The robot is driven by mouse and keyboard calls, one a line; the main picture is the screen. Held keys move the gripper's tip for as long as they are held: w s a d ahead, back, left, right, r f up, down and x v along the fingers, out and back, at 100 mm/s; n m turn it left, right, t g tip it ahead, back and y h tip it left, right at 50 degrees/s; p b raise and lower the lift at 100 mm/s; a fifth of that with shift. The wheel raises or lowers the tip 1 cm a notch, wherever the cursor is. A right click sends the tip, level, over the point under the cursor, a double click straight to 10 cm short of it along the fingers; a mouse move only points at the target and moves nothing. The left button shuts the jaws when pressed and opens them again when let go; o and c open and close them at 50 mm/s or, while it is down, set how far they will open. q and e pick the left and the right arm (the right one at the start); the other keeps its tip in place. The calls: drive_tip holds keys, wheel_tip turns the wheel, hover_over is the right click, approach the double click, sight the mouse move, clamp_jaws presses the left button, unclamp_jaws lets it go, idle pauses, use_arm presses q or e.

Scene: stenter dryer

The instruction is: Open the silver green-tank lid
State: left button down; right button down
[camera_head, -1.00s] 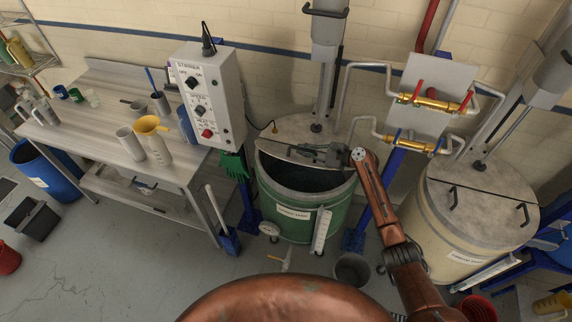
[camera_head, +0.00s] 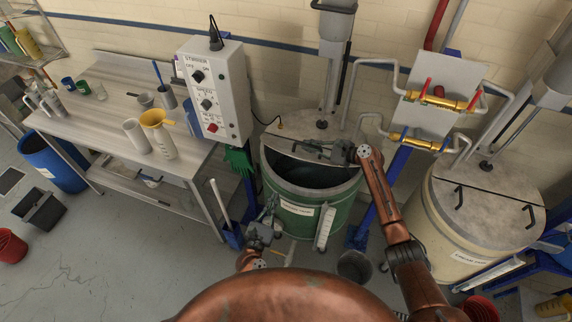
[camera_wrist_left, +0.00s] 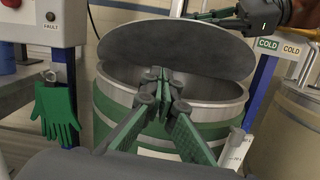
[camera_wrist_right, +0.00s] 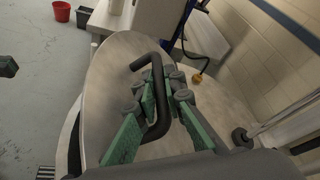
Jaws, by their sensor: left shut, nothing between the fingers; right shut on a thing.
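The green tank (camera_head: 298,218) stands at the middle, its dark opening showing at the front. The front half of its silver lid (camera_wrist_right: 108,75) is raised on edge; its dark underside faces the left wrist view (camera_wrist_left: 180,45). My right gripper (camera_head: 308,150) is shut on the lid's black bar handle (camera_wrist_right: 158,105), at the lid's upper side. My left gripper (camera_head: 270,207) is shut and empty, low beside the tank's front left. In the left wrist view its closed fingertips (camera_wrist_left: 158,75) show in front of the tank rim and the raised lid.
A white control box (camera_head: 215,92) and a workbench (camera_head: 100,125) stand left of the tank. A cream tank (camera_head: 480,215) with a closed lid stands right, past blue posts and brass valves (camera_head: 440,99). A grey bucket (camera_head: 354,266) stands on the floor in front.

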drive_tip(key=shift+d+f, duration=0.1)
drive_tip(key=shift+f, duration=0.05)
use_arm(q)
drive_tip(key=w+d+r, duration=0.2)
drive_tip(key=w+r, duration=0.1)
drive_tip(key=w, duration=0.3)
drive_tip(key=w+d+r+n, duration=0.1)
drive_tip(key=w+d+r, duration=0.1)
drive_tip(key=w, duration=0.3)
drive_tip(key=shift+w+d+r, duration=0.2)
drive_tip(key=shift+w+r, duration=0.15)
drive_tip(key=shift+r, duration=0.5)
drive_tip(key=shift+w+r, duration=0.35)
drive_tip(key=shift+r, duration=0.4)
